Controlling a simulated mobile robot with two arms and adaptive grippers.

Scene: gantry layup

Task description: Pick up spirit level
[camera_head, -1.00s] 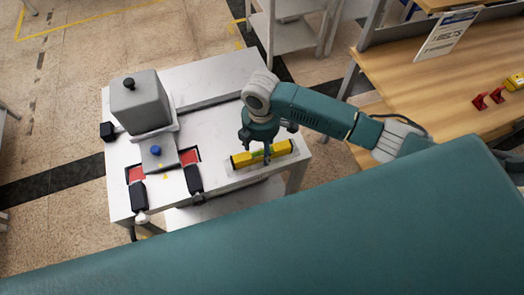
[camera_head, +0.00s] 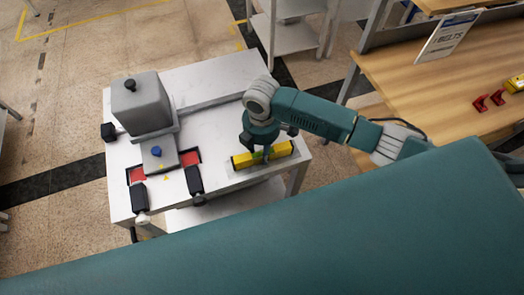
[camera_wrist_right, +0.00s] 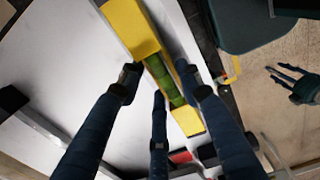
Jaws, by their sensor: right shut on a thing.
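The yellow spirit level (camera_head: 281,152) is at the right front of the white table, above or on a grey patch; I cannot tell whether it touches. My right gripper (camera_head: 264,153) reaches down over its middle and is shut on it. In the right wrist view the level (camera_wrist_right: 141,29), with its green middle part, runs between the dark fingers of my right gripper (camera_wrist_right: 165,84), which hide part of it. My left gripper (camera_wrist_right: 286,76) shows at the right edge of that view, apart from the level, its fingers spread and empty. It is not in the head view.
The white table (camera_head: 213,128) carries a grey box-shaped device (camera_head: 142,105) with a blue button and black handles beside red patches, left of the level. A wooden bench (camera_head: 430,80) stands at the right with red parts (camera_head: 481,103). A shelf stands behind.

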